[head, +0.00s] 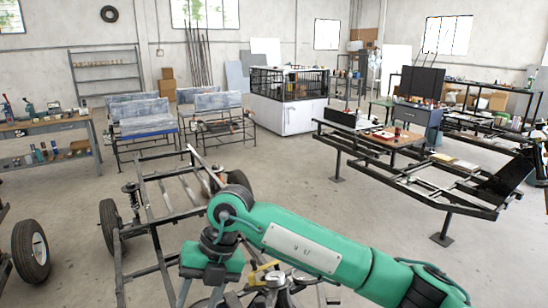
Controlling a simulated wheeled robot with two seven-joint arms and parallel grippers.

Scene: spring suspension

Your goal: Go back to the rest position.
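My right arm, green and grey, comes in from the lower right and bends down at its wrist in the lower middle of the head view. The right gripper (203,290) hangs below the wrist at the bottom edge; its fingertips are not clear, and I cannot tell whether it holds anything. My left gripper is not in view. A dark coil spring suspension (131,194) stands at the left side of a metal vehicle frame (152,216), apart from the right gripper. The arm hides part of this frame.
Wheels (110,226) stand by the frame, with another tyre (30,250) at far left. A yellow part (262,272) sits below my arm. A long black frame on stands (440,185) is at right; a workbench (50,128) is at left. The concrete floor (290,165) between is clear.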

